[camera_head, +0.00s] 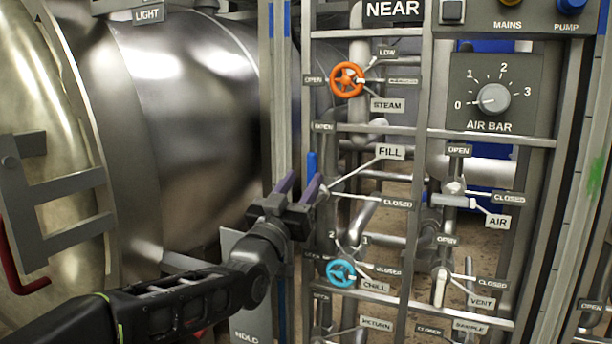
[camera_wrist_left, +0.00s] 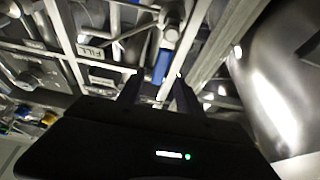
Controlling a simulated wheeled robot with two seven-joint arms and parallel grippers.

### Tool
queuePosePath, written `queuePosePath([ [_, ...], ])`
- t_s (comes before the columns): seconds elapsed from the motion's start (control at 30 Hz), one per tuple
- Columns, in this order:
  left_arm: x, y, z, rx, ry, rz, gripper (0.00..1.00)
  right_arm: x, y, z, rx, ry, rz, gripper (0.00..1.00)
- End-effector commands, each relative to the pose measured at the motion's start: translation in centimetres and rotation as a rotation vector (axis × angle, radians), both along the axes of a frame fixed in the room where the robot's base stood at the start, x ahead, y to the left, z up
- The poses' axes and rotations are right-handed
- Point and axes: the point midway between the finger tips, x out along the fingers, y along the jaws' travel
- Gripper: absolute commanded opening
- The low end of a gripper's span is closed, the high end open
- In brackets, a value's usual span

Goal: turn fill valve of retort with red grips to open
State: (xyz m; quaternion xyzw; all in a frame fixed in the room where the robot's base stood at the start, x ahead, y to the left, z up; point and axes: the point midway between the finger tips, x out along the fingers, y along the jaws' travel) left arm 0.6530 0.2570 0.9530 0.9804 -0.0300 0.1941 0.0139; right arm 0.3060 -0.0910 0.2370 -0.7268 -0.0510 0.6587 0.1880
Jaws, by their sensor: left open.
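The fill valve's blue lever (camera_head: 311,164) stands roughly upright at the left edge of the pipe panel. The FILL label (camera_head: 390,152) points towards it, with an OPEN tag (camera_head: 323,127) above and a CLOSED tag (camera_head: 397,202) to the lower right. My left gripper (camera_head: 301,181) is open just below and in front of the lever, which shows past its fingertips. In the left wrist view the blue lever (camera_wrist_left: 161,67) lies between and beyond the open fingers (camera_wrist_left: 157,90), with no clear contact. The valve body is partly hidden by the gripper. My right gripper is not in view.
An orange steam wheel (camera_head: 347,79) is above, a blue chill wheel (camera_head: 341,273) below. Grey frame bars (camera_head: 413,225) cross the panel. The steel vessel (camera_head: 190,90) is at left, with a red grip (camera_head: 22,283) on its door side.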

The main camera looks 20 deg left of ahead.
Motion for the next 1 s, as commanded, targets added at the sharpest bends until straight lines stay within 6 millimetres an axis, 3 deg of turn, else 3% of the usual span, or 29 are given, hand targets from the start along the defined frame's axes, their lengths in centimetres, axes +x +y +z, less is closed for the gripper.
queuePosePath([
  [0.13,-2.4,0.3,-0.9,0.0,-0.001,0.002,0.42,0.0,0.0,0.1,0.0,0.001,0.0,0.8],
  [0.3,-4.0,0.3,-1.6,0.0,0.0,0.001,0.42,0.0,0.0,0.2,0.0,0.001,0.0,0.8],
  [1.0,-4.2,0.3,-1.7,0.0,-0.001,0.001,0.42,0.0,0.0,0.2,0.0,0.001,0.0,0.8],
])
